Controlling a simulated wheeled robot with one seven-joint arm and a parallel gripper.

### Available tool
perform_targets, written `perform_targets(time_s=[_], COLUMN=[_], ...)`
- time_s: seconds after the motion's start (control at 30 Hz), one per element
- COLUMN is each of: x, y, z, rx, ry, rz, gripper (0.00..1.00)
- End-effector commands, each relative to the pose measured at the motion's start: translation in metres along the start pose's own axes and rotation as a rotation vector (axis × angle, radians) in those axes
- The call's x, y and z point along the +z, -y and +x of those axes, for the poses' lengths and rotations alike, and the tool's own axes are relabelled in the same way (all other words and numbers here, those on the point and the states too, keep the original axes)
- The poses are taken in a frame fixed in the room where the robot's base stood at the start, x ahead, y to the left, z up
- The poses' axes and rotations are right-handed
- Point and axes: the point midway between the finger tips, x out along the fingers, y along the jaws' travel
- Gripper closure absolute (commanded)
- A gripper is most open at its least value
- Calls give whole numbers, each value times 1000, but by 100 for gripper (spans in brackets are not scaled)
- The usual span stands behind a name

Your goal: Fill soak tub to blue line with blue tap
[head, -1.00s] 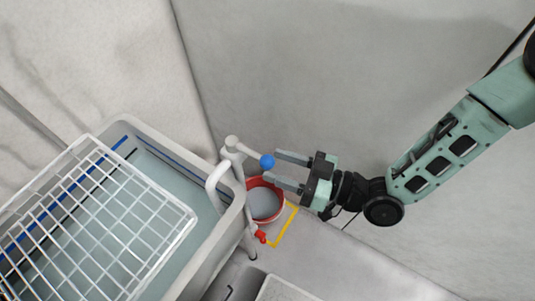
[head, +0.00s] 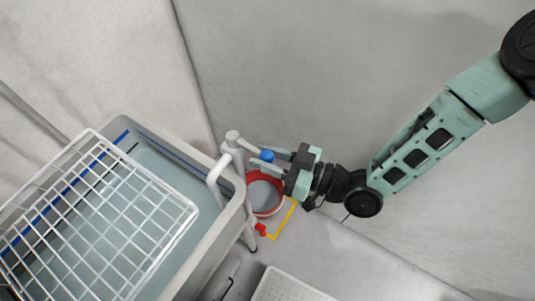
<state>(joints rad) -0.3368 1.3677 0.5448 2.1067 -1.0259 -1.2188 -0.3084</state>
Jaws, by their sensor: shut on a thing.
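The grey soak tub (head: 205,245) stands at the left, with pale blue-grey water (head: 170,180) in it. A blue line (head: 122,137) runs along its inner far wall; the water surface looks a little below it, though a rack partly hides both. A white tap (head: 232,143) stands at the tub's right corner, its spout curving over the rim. The tap's blue knob (head: 267,156) points right. My gripper (head: 262,157) reaches in from the right, its two fingers shut on the blue knob from either side.
A white wire rack (head: 95,215) lies across the tub. A red-rimmed bucket (head: 266,211) stands below my gripper, beside a red valve knob (head: 261,229) and yellow floor marking (head: 283,218). A pale perforated tray (head: 285,287) lies at the bottom.

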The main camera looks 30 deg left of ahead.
Motion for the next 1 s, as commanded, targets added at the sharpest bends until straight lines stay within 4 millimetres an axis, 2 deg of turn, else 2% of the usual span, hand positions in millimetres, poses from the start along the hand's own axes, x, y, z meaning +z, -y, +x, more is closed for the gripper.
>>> perform_targets(time_s=[0.4,0.8,0.83,0.87,0.9,1.0], x=[5,4,4,4,4,4], y=[24,25,25,25,25,24], z=[9,9,9,9,9,9], rx=[255,285,285,285,285,285], ry=[-54,-56,-56,-56,-56,-56], rz=[3,0,0,0,0,0], gripper=[100,100,62,53,50,50])
